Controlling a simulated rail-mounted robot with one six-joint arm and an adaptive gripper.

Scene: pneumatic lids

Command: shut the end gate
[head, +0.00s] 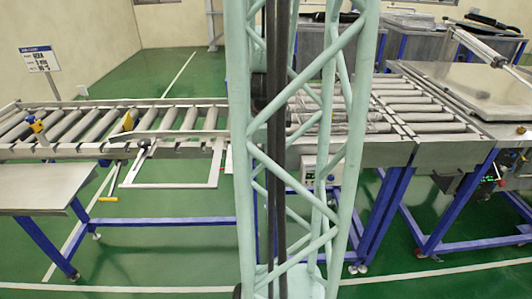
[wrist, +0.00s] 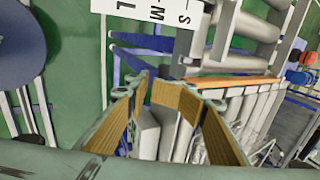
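A pale rectangular metal frame (head: 167,186) juts out below the front rail of the roller conveyor in the head view, with a dark-ended lever near its upper left. It may be the end gate, but I cannot tell for sure. My gripper (wrist: 167,95) shows in the wrist view with its two wood-coloured pads apart and nothing held between them. Pale conveyor rollers (wrist: 182,135) show beyond and between the pads. An orange-brown strip (wrist: 234,81) runs across near the roller ends. My gripper does not show in the head view.
My pale green lattice column hides the middle of the conveyor. A metal side table (head: 35,192) stands at front left. A lidded metal machine (head: 470,85) stands at right. A yellow handle (head: 107,199) hangs below the conveyor. The green floor (head: 160,260) in front is clear.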

